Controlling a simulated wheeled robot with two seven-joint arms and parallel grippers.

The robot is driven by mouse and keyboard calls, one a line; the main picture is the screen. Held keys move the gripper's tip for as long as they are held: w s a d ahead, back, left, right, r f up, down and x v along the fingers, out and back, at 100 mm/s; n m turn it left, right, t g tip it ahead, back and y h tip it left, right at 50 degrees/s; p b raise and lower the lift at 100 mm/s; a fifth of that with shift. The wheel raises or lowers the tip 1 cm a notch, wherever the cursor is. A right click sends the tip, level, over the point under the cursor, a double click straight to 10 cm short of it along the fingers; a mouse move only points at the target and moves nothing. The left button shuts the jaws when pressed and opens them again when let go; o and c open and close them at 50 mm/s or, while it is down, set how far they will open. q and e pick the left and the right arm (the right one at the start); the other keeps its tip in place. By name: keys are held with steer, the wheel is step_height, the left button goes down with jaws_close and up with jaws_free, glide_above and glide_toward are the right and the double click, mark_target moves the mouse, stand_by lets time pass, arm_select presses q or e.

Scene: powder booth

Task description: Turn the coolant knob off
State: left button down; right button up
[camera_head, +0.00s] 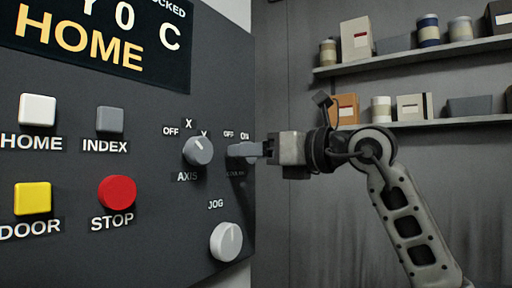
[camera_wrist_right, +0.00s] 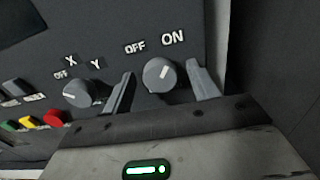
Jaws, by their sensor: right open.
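The coolant knob (camera_wrist_right: 159,76) is a round grey dial with a white mark, below the labels OFF and ON in the right wrist view. Its mark points up and right, toward ON. My right gripper (camera_head: 247,150) is open at the panel's right edge, coming from the right in the head view. There it covers most of the knob. In the right wrist view its two fingers stand on either side of the knob, with a gap visible at the left finger. My left gripper is not in view.
The axis knob (camera_head: 198,151) is close left of the coolant knob, and the jog knob (camera_head: 226,241) is below. The red STOP button (camera_head: 117,193) and yellow DOOR button (camera_head: 33,198) are farther left. Shelves (camera_head: 420,125) with boxes and cans are on the back wall.

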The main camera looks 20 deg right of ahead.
steer(key=c, duration=1)
steer(key=shift+n, duration=0.3)
steer(key=shift+a+n, duration=0.1)
steer(key=shift+n, duration=6.6)
steer(key=shift+f, duration=0.1)
